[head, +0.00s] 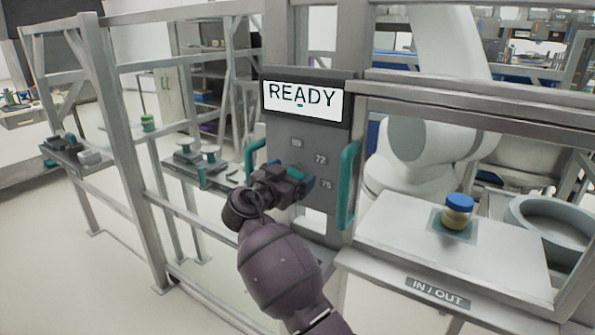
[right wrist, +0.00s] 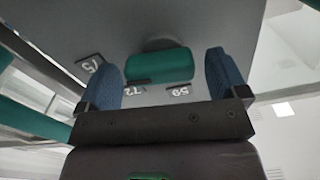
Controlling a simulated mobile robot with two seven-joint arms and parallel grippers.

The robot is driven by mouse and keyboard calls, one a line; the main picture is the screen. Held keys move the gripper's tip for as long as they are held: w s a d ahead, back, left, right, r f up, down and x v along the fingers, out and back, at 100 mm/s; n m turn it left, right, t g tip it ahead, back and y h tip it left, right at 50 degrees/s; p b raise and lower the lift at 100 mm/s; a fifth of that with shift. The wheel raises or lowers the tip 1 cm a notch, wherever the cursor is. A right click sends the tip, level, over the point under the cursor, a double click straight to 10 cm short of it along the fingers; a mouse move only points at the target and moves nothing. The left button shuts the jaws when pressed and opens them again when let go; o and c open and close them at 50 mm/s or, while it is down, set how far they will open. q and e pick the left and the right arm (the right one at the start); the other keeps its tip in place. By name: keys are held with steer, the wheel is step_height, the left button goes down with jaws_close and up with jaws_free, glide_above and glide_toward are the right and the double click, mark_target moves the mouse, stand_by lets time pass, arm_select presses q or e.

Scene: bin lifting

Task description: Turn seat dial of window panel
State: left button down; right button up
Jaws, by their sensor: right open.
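The window panel (head: 285,135) is a grey upright plate under a white READY display (head: 300,98). It carries small number labels, 72 among them, and a teal handle (head: 347,185) on its right. My right gripper (head: 299,180) is in front of the panel and hides its lower middle in the head view. In the right wrist view, the teal seat dial (right wrist: 160,66) stands out from the panel and shows between my two blue fingers, which are open and spread to either side. I cannot tell whether they touch it. My left gripper is not in view.
A second teal handle (head: 254,160) is left of the gripper. On the right, a white IN/OUT shelf (head: 400,225) holds a blue-lidded jar (head: 457,212). A grey metal frame (head: 125,170) and a side shelf with small items stand on the left.

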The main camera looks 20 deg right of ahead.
steer(key=shift+w+d, duration=0.15)
steer(key=shift+d, duration=0.05)
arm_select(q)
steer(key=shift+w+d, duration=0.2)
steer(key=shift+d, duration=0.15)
arm_select(e)
steer(key=c, duration=0.9)
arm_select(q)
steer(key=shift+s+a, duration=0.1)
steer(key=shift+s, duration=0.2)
arm_select(e)
steer(key=shift+c, duration=0.2)
